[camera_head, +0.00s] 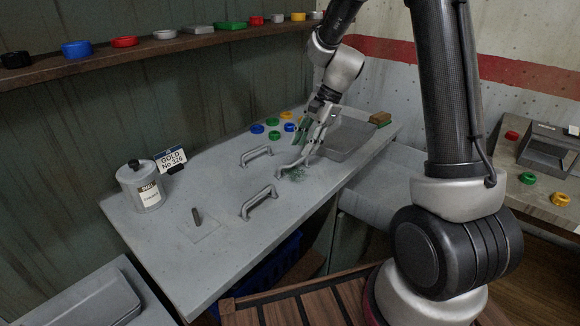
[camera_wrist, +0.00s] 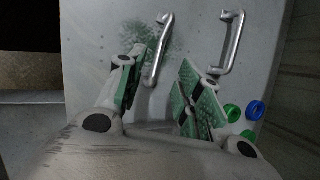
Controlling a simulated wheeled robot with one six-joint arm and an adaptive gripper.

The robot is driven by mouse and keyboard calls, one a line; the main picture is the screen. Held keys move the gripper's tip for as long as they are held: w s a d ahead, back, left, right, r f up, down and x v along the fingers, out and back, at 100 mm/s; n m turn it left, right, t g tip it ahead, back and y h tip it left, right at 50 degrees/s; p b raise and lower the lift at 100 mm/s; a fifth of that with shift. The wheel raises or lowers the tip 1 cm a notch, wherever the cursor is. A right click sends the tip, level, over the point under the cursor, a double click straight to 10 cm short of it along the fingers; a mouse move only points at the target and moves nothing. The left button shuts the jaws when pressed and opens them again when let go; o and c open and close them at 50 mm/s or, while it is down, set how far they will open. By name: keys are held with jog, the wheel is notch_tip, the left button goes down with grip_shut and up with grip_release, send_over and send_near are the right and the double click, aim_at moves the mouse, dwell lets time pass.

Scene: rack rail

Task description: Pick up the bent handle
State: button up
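The bent handle (camera_head: 292,165) is a grey metal bar lying on the grey bench top. In the wrist view the bent handle (camera_wrist: 161,48) looks skewed, with its lower end between my fingers. My gripper (camera_head: 312,146) points down over this handle's right end. In the wrist view my gripper (camera_wrist: 163,78) is open, with green pads on either side of the handle; I cannot tell if either touches it. A straight handle (camera_head: 257,154) stands behind it and also shows in the wrist view (camera_wrist: 235,42). Another straight handle (camera_head: 260,200) is in front.
A grey tray (camera_head: 350,142) is right of my gripper. A green smudge (camera_head: 296,175) is beside the bent handle.

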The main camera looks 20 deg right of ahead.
aim_at(293, 165)
jog(key=x, duration=0.5)
jog(key=shift+d+f, duration=0.1)
jog(key=shift+f, duration=0.3)
jog(key=shift+c, duration=0.3)
grip_shut()
